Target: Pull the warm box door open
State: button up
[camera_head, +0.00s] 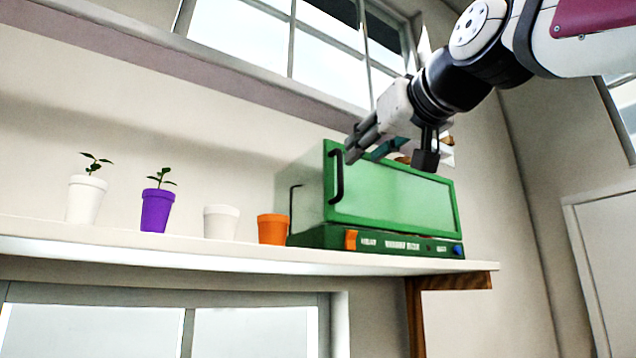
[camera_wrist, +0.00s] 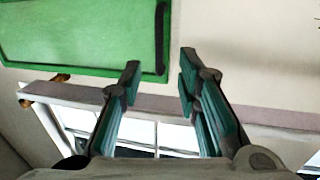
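The warm box (camera_head: 395,190) is green and stands at the right end of the shelf. Its door has a pale panel and a black upright handle (camera_head: 336,177) along the left edge. The door looks shut or nearly so; I cannot tell exactly. My gripper (camera_head: 362,150) is above and in front of the door, near the handle's upper end. In the wrist view, my gripper (camera_wrist: 160,65) is open with teal finger pads and nothing between them. The door (camera_wrist: 80,35) and handle (camera_wrist: 160,38) show beyond the fingertips, the handle lined up with the gap.
The shelf (camera_head: 130,247) also holds an orange pot (camera_head: 272,229) close to the box's left side, a white pot (camera_head: 221,222), a purple pot with a plant (camera_head: 157,209) and a white pot with a plant (camera_head: 85,199). A window (camera_head: 290,45) is behind and above.

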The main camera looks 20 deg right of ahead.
aim_at(341, 172)
jog(key=w, duration=0.3)
jog(key=w+p, duration=0.1)
jog(key=w, duration=0.3)
jog(key=w+a, duration=0.1)
jog(key=w, duration=0.3)
jog(key=shift+p, duration=0.35)
grip_shut()
jog(key=shift+s, duration=0.1)
